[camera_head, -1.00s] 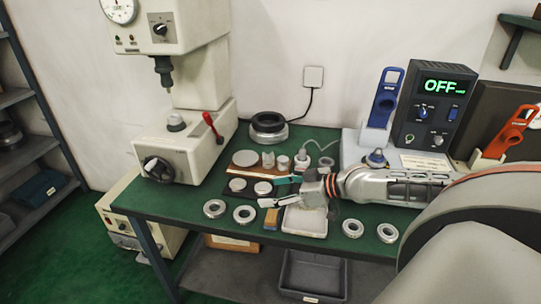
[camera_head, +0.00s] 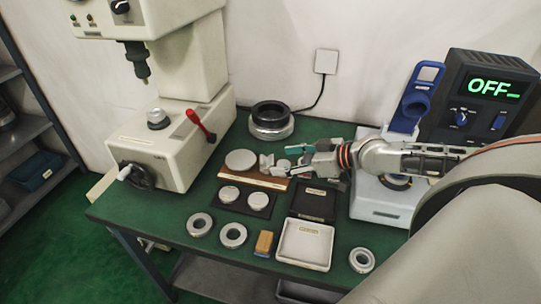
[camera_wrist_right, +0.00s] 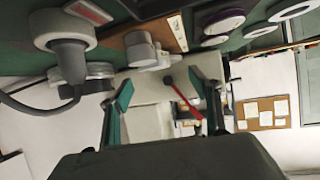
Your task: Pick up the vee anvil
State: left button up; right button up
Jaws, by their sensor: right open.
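A wooden rack (camera_head: 250,178) on the green bench holds a flat round disc (camera_head: 240,160) and small pale metal pieces at its right end. The notched piece looks like the vee anvil (camera_head: 266,163); a smaller pale piece (camera_head: 282,168) is beside it, close to my fingers. In the right wrist view, the pale pieces on the rack (camera_wrist_right: 176,30) are above the fingers, and I cannot tell surely which is the vee anvil. My right gripper (camera_head: 290,157) is open with teal pads, reaching in from the right at the rack's right end. It also shows in the wrist view (camera_wrist_right: 160,92), with nothing held between the fingers.
The tester (camera_head: 170,140) with a red lever stands left. A dark ring on a metal base (camera_head: 271,120) is behind the rack. In front are a black mat with two discs (camera_head: 246,200), bearing rings (camera_head: 232,235), a white tray (camera_head: 304,244) and a dark tray (camera_head: 313,203).

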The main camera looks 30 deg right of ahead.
aim_at(264, 160)
jog(key=shift+w+d, duration=0.1)
jog(key=shift+w, duration=0.2)
jog(key=shift+x, duration=1.05)
jog(key=shift+d+b+x, duration=0.15)
jog(key=shift+b+x, duration=0.1)
jog(key=shift+x, duration=1.1)
jog(key=shift+d+b+x, duration=0.1)
jog(key=shift+b+x, duration=0.1)
jog(key=shift+x, duration=1.15)
jog(key=shift+w, duration=0.1)
jog(key=c, duration=1.6)
grip_shut()
jog(key=shift+r, duration=0.1)
